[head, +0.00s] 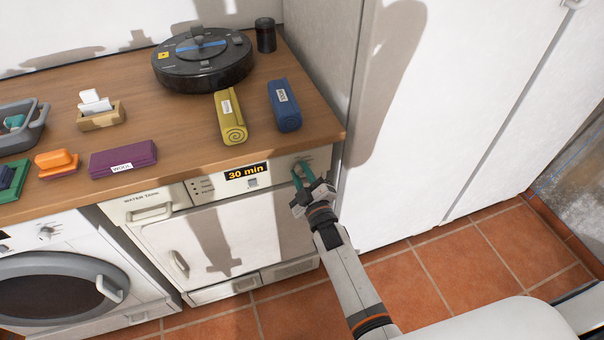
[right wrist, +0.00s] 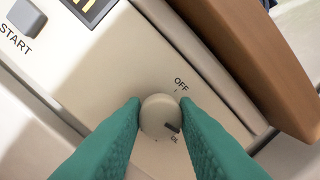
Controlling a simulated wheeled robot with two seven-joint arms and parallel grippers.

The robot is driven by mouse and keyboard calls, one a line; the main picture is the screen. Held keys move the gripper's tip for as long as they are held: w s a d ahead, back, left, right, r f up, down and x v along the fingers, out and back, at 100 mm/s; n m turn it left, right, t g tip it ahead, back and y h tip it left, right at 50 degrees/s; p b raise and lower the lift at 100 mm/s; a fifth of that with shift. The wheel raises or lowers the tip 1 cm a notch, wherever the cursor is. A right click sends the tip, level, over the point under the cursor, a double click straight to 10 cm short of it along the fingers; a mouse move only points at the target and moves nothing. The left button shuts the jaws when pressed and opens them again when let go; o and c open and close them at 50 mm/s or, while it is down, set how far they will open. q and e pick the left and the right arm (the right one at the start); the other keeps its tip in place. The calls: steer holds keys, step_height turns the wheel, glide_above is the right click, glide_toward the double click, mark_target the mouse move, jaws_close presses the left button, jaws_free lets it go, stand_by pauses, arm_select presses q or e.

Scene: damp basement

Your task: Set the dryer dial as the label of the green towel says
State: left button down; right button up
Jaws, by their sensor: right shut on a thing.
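The dryer (head: 207,240) stands under the wooden counter; its display (head: 246,172) reads "30 min". My right gripper (head: 303,172) is at the right end of its panel. In the right wrist view, its green fingers are shut on the round beige dial (right wrist: 158,113), one on each side. My left gripper is not in view.
On the counter are a yellow-olive towel roll (head: 231,122) and a blue roll (head: 284,108) with small labels, a purple cloth (head: 123,160) labelled "WOOL", and a robot vacuum-like black disc (head: 203,75). The START button (right wrist: 26,17) is left of the dial. The counter edge (right wrist: 265,65) is close.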

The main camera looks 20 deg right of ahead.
stand_by(0.5)
steer(key=o, duration=1)
steer(key=s, duration=0.8)
steer(key=s+f, duration=0.1)
steer(key=s, duration=0.3)
steer(key=shift+d, duration=0.3)
steer(key=shift+f, duration=0.1)
steer(key=s+f+m+g, duration=0.1)
steer(key=s+f+g, duration=0.25)
steer(key=f, duration=0.55)
steer(key=s+a+f+m+g, duration=0.1)
steer(key=s+f+g, duration=0.1)
steer(key=s+f, duration=0.45)
steer(key=s+f+m+g, duration=0.2)
steer(key=f+g, duration=0.1)
steer(key=f, duration=0.8)
steer(key=s+d+f+m+g, duration=0.1)
steer(key=s+d+f+g, duration=0.1)
steer(key=s, duration=0.7)
steer(key=s+d+f+m+g+p, duration=0.1)
steer(key=s+d+f+g, duration=0.1)
steer(key=s+f+g, duration=0.2)
steer(key=s+d+f+m+g+h+p, duration=0.1)
steer(key=s+d+f+g, duration=0.2)
steer(key=s+f, duration=0.4)
steer(key=shift+s+f, duration=0.2)
steer(key=shift+s, duration=1.65)
steer(key=shift+s+f, duration=0.2)
steer(key=shift+s, duration=1.65)
